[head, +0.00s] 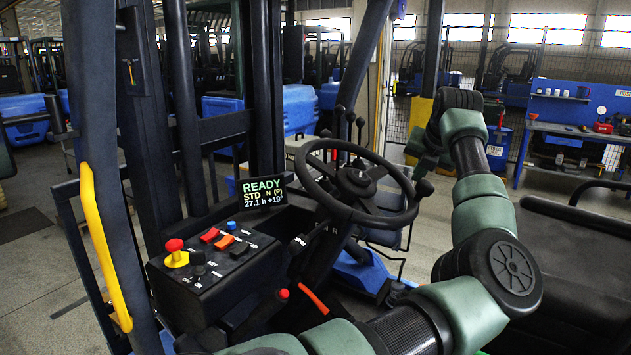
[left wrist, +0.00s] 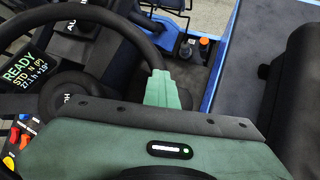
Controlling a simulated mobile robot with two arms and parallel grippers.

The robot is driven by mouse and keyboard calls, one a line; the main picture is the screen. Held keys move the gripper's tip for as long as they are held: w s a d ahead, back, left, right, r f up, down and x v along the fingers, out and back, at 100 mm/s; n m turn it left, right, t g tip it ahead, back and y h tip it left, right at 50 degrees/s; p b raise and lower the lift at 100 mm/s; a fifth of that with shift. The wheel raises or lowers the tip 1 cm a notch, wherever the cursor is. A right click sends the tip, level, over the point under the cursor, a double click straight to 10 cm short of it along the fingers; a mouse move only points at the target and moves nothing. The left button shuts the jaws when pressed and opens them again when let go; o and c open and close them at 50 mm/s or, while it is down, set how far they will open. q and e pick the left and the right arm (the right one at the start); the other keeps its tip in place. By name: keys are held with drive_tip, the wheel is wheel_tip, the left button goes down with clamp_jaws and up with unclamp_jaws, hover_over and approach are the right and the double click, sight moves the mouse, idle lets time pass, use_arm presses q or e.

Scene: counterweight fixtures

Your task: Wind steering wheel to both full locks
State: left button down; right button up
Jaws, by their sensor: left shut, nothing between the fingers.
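The black steering wheel (head: 398,216) stands on a tilted column in the middle of the head view, with a dark round knob (head: 424,187) at its right side. Its rim (left wrist: 133,36) curves across the upper left of the left wrist view. My left gripper (head: 418,150) is beyond the wheel's right side in the head view, partly hidden by its own wrist. In the left wrist view its green fingers (left wrist: 165,92) are together and empty, overlapping the rim's end in the picture. I cannot tell whether they touch it. My right gripper is not in view.
A display (head: 262,191) reading READY stands left of the wheel. Below it, a control box (head: 200,285) carries a red mushroom button (head: 175,245) and coloured switches. Several black levers (head: 350,118) rise behind the wheel. A black seat (head: 575,265) is at right; a yellow grab bar (head: 103,250) at left.

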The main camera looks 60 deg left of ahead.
use_arm(q)
drive_tip(key=s+d+f+b, duration=0.2)
drive_tip(key=s+d+b, duration=0.7)
drive_tip(key=s+b, duration=0.3)
drive_tip(key=s+a+r, duration=0.4)
drive_tip(key=s+a, duration=0.1)
drive_tip(key=s, duration=0.2)
drive_tip(key=s+a+r, duration=0.4)
drive_tip(key=s+a, duration=0.1)
drive_tip(key=s, duration=0.2)
drive_tip(key=shift+s+a, duration=0.25)
drive_tip(key=shift+r, duration=0.15)
drive_tip(key=w+d+r+p, duration=0.2)
drive_tip(key=d+r+p, duration=0.1)
drive_tip(key=r+p, duration=0.3)
wheel_tip(320, 180, up, 2)
drive_tip(key=shift+d, duration=0.15)
idle(0.5)
